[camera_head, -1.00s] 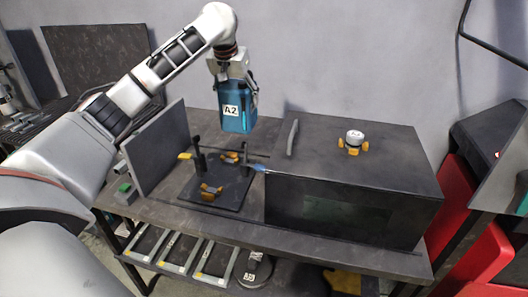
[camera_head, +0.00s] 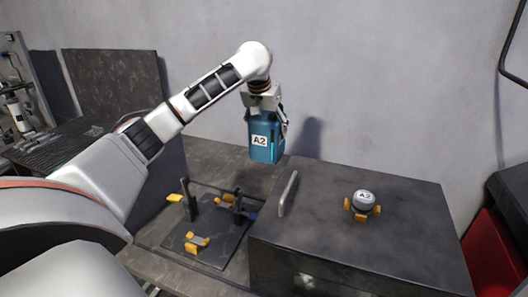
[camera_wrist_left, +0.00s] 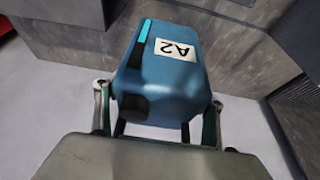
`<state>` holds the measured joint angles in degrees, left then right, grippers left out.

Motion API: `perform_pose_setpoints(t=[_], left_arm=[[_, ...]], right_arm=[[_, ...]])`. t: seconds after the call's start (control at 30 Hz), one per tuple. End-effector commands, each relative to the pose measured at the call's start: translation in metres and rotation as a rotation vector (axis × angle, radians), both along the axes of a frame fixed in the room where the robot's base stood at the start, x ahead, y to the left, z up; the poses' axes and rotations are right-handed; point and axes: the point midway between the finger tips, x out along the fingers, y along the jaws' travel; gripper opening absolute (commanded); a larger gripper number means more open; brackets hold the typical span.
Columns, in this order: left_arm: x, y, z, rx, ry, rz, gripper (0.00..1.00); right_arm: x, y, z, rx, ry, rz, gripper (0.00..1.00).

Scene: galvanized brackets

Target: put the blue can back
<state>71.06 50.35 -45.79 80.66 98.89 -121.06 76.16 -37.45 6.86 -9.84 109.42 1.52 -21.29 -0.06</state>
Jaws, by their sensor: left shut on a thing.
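The blue can (camera_head: 266,147) with a white A2 label hangs upright in my left gripper (camera_head: 264,112), above the table just behind and left of the dark box's top. It also shows in the left wrist view (camera_wrist_left: 162,85), between the two fingers of the gripper (camera_wrist_left: 158,120). A small white round piece marked A2 (camera_head: 364,199) sits among orange brackets (camera_head: 348,206) on top of the dark box (camera_head: 410,237). A black fixture plate (camera_head: 205,258) with orange clips lies left of the box. My right gripper is not in view.
The dark box has a raised grey handle (camera_head: 288,193) near its left edge. Black posts (camera_head: 189,204) stand on the fixture plate. An upright dark panel (camera_head: 172,160) stands at the left. The box's top is largely clear around the orange brackets.

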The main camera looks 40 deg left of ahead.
Motion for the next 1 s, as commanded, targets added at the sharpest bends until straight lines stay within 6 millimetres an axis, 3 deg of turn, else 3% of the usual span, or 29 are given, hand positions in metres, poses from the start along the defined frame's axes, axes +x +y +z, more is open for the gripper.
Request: perform_pose_setpoints(t=[0.5, 1.0], left_arm=[[0.000, 0.000, -0.103, -0.001, -0.002, 0.001, 0.13], [0.001, 0.000, -0.149, 0.000, -0.003, 0.001, 0.13]], right_arm=[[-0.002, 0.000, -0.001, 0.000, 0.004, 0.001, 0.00], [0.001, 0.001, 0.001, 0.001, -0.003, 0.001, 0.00]])
